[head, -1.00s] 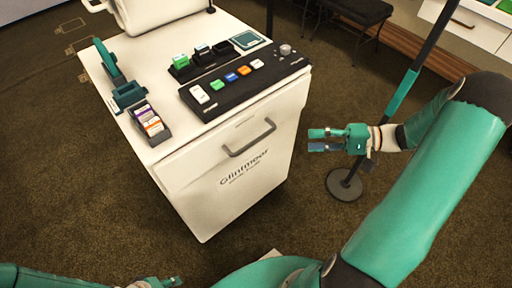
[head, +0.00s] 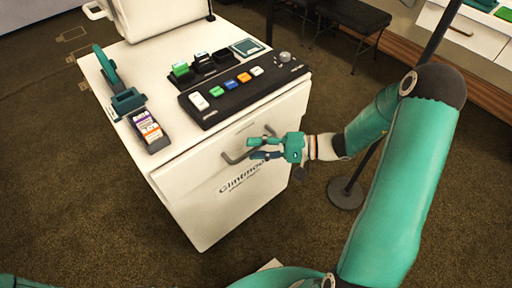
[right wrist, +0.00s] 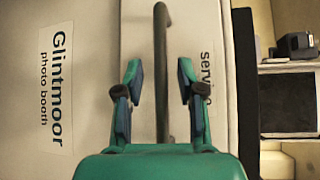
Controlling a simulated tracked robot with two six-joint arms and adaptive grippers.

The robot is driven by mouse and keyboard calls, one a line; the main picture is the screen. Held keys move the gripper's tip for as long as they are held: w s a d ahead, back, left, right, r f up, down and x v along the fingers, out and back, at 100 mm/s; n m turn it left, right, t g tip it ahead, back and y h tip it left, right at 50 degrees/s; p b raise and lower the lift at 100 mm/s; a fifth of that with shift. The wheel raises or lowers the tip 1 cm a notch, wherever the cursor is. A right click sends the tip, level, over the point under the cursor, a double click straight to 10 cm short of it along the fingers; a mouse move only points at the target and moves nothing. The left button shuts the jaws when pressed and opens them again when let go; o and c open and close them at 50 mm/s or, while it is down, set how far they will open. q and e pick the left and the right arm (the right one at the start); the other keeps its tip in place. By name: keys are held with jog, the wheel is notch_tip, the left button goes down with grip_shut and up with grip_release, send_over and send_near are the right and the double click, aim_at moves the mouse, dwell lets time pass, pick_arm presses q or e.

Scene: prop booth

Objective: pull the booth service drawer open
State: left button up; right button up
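My right gripper (head: 258,148) is at the handle's right part. In the right wrist view the gripper (right wrist: 158,85) is open, with one finger on each side of the bar and a gap to both. My left gripper is not seen in the head view.
On the cabinet top (head: 170,62) sit a black button panel (head: 245,85), a teal dispenser (head: 125,100) and card holders (head: 150,132). A post on a round base (head: 345,193) stands to the right, behind my right arm.

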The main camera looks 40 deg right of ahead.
jog(key=shift+w+a, duration=0.2)
jog(key=shift+a, duration=0.05)
grip_shut()
dwell(0.3)
